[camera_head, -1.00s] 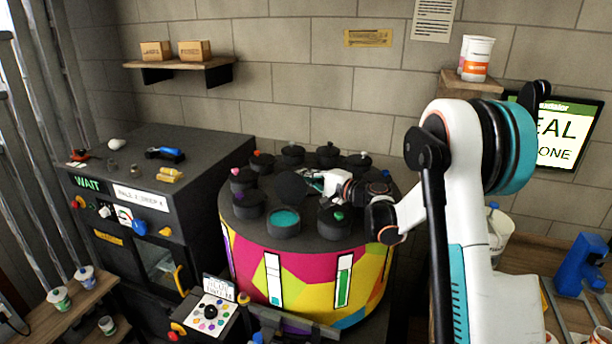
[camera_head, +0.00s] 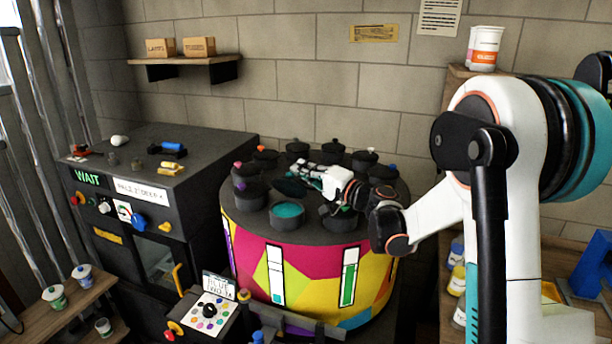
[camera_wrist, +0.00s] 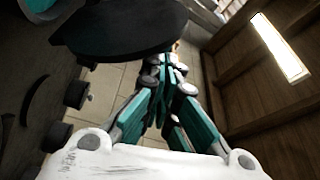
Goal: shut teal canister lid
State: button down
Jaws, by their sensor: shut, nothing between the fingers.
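The teal canister (camera_head: 287,224) stands at the near edge of the round, brightly patterned drum, open, with teal filling showing. Its dark round lid (camera_head: 290,187) is raised behind the opening, tilted and apart from the near rim. My gripper (camera_head: 303,172) is just behind and right of the lid, with its fingers shut and empty. In the wrist view the lid (camera_wrist: 120,30) is a large dark disc across the top, close to the teal fingers (camera_wrist: 163,72). Whether the fingers touch the lid cannot be told. Part of the teal filling shows at the wrist view's top left corner.
Several other dark canisters with coloured knobs ring the drum (camera_head: 300,265), close around my gripper. A black machine (camera_head: 150,200) with a WAIT display stands left. A small control panel (camera_head: 208,311) is in front. A wall shelf (camera_head: 185,61) holds two boxes.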

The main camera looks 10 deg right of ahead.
aim_at(297, 182)
jog(key=s+n+b, duration=0.1)
jog(key=s+a+f+n+y+b, duration=0.1)
jog(key=n, duration=0.1)
jog(key=s+a+n+b, duration=0.1)
jog(key=n+b, duration=0.1)
jog(key=shift+f+y, duration=0.25)
jog(key=shift+y, duration=0.15)
jog(key=shift+s+a, duration=0.1)
jog(key=shift+s, duration=0.05)
jog(key=shift+r, duration=0.15)
jog(key=shift+r+p, duration=0.35)
jog(key=r+p, duration=0.1)
jog(key=d+r+p, duration=0.1)
jog(key=r, duration=0.1)
jog(key=shift+s+r, duration=0.1)
jog(key=shift+s, duration=0.1)
jog(key=s+d+f, duration=0.1)
jog(key=d, duration=0.1)
jog(key=s+d+f, duration=0.1)
jog(key=s+d, duration=0.1)
jog(key=s+d+f, duration=0.1)
jog(key=d, duration=0.2)
jog(key=shift+s+f+b, duration=0.15)
jog(key=shift+s+b, duration=0.2)
jog(key=shift+a, duration=0.1)
